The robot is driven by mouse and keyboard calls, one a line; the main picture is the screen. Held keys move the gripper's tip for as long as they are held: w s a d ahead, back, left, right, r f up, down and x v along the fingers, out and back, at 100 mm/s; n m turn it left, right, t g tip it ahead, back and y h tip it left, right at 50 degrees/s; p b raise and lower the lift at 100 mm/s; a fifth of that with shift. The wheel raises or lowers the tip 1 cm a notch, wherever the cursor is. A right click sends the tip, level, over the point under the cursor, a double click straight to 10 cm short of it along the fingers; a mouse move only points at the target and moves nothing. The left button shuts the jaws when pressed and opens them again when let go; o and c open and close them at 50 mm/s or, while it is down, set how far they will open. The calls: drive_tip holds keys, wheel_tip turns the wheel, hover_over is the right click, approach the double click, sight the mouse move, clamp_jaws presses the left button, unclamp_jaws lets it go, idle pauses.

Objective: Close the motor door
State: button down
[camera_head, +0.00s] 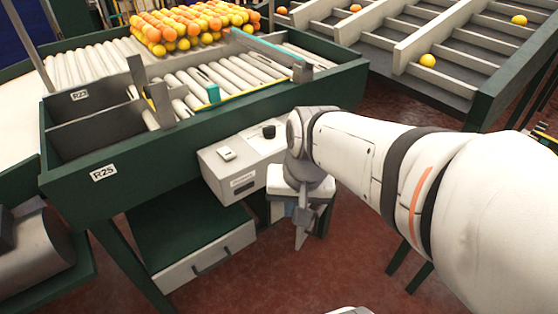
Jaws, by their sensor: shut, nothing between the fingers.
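A pale grey front panel with a dark handle (205,262) is low under the green sorting machine. A dark green flat surface (190,232) lies behind it. I cannot tell for sure whether this panel is the motor door, or how far open it stands. My gripper (301,240) points down, to the right of the panel and apart from it. Its fingers are together and hold nothing. My wrist and arm cover part of the machine's underside and a small pale object behind the gripper.
A grey control box (240,165) with a black knob sits on the machine's front, close left of my wrist. A grey cylinder (40,255) is at the lower left. Oranges and lemons (190,25) are piled on rollers above. Red floor (250,285) is open below.

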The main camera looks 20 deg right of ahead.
drive_tip(key=w+d+f+m+t+y+b, duration=0.2)
drive_tip(key=w+d+f+m+b, duration=0.1)
drive_tip(key=d+f+m+b, duration=0.5)
drive_tip(key=w+d+f+m+t+y+b, duration=0.1)
drive_tip(key=w+d+f+m+b, duration=0.2)
drive_tip(key=d+f+m+b, duration=0.6)
drive_tip(key=w+d+f+m+t+y+b, duration=0.2)
drive_tip(key=w+d+f+m+b, duration=0.15)
drive_tip(key=f+m, duration=0.6)
drive_tip(key=w+a+f+n+b, duration=0.2)
drive_tip(key=w+a+f+b, duration=0.3)
drive_tip(key=w+a+f, duration=0.2)
drive_tip(key=shift+w+a+f, duration=0.15)
drive_tip(key=shift+w+f, duration=0.25)
drive_tip(key=shift+w, duration=0.25)
